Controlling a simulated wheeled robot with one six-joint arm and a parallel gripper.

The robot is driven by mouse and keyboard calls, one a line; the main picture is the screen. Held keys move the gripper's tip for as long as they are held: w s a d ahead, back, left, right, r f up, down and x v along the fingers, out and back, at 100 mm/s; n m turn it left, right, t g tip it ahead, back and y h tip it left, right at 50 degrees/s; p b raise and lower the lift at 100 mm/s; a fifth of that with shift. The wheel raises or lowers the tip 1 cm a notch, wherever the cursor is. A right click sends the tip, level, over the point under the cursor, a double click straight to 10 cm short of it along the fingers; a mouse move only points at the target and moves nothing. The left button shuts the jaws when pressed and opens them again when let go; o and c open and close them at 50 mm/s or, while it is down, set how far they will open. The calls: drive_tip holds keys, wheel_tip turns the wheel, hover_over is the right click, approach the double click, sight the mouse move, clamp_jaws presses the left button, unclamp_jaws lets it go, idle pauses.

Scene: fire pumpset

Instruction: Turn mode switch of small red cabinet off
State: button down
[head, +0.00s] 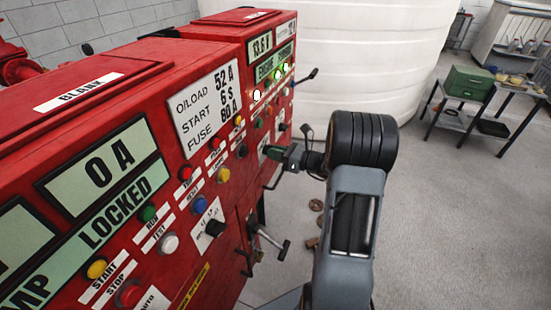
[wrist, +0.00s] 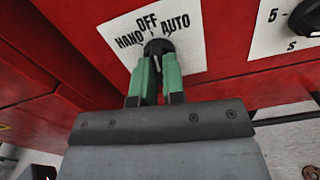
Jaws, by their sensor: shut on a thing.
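The small red cabinet (head: 246,28) stands at the far end of the red panels in the head view, with a 13.6 V display and lit lamps. Its mode switch is a black knob (wrist: 158,46) on a white plate (wrist: 195,53) marked HAND, OFF and AUTO in the wrist view. My gripper (wrist: 158,68) has its green fingers shut on the sides of this knob. The fingers hide its lower part, and I cannot tell which label it points at. In the head view my gripper (head: 270,153) is at the cabinet front, and the knob is hard to make out.
Another black knob (wrist: 306,19) is on a plate to the right in the wrist view. A larger red cabinet (head: 120,150) with buttons and a protruding handle (head: 270,240) stands nearer. A white tank (head: 350,60) is behind.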

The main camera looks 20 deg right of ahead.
drive_tip(key=shift+f+n+b, duration=0.1)
drive_tip(key=shift+n+b, duration=0.4)
drive_tip(key=shift+n, duration=0.4)
drive_tip(key=c, duration=1.2)
unclamp_jaws()
drive_tip(key=b+v, duration=0.2)
drive_tip(key=v, duration=1.2)
drive_tip(key=shift+a, duration=0.1)
